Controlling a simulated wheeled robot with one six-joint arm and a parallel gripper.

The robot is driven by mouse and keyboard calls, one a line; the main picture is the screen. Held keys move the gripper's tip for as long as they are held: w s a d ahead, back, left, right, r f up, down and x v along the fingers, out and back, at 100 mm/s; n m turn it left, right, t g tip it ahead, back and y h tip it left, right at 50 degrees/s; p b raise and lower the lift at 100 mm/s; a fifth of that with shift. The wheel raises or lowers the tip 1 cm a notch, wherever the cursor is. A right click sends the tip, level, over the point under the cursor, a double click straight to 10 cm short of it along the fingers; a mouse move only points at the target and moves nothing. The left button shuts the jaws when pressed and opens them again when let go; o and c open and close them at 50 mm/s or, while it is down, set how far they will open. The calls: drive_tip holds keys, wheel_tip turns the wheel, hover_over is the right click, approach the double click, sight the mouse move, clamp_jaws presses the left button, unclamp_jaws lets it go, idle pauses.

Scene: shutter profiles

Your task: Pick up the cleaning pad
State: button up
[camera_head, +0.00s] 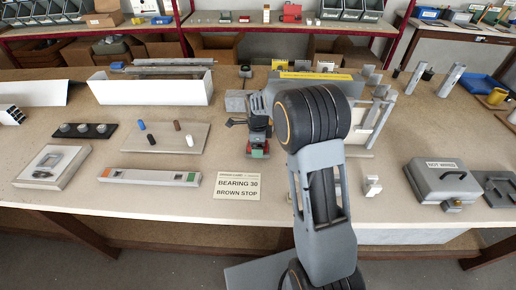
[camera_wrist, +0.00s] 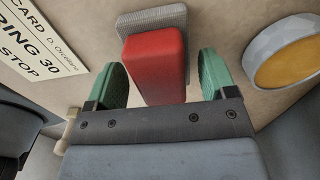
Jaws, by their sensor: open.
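The cleaning pad appears to be the block with a red body (camera_wrist: 155,62) and a ribbed grey strip (camera_wrist: 152,19) along its far end. In the wrist view it lies on the bench between the two green fingers of my gripper (camera_wrist: 160,78). The fingers are apart, one on each side, with a visible gap on both sides of the red body. Its near end is hidden by the gripper body. In the head view my gripper (camera_head: 258,146) is over the middle of the bench, behind the printed card; the pad is hard to make out there.
The printed card (camera_head: 237,186) lies just in front of my gripper. A round grey piece with a yellow-orange face (camera_wrist: 287,50) is close to the right finger in the wrist view. A board with small pegs (camera_head: 165,137) lies to the left, a grey case (camera_head: 443,182) far right.

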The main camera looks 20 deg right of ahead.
drive_tip(key=c, duration=1)
drive_tip(key=shift+r, duration=0.1)
drive_tip(key=shift+r, duration=0.4)
wheel_tip(320, 180, up, 2)
drive_tip(key=shift+r, duration=0.1)
drive_tip(key=shift+s+a+r+b, duration=0.15)
drive_tip(key=shift+s+r+b, duration=0.25)
drive_tip(key=shift+s+r, duration=1.6)
drive_tip(key=shift+s+a+r+b, duration=0.1)
drive_tip(key=shift+s+r+b, duration=0.25)
drive_tip(key=shift+s+r, duration=1.65)
drive_tip(key=shift+s+a+r+b, duration=0.15)
drive_tip(key=shift+s+r+b, duration=0.55)
drive_tip(key=shift+s, duration=2.3)
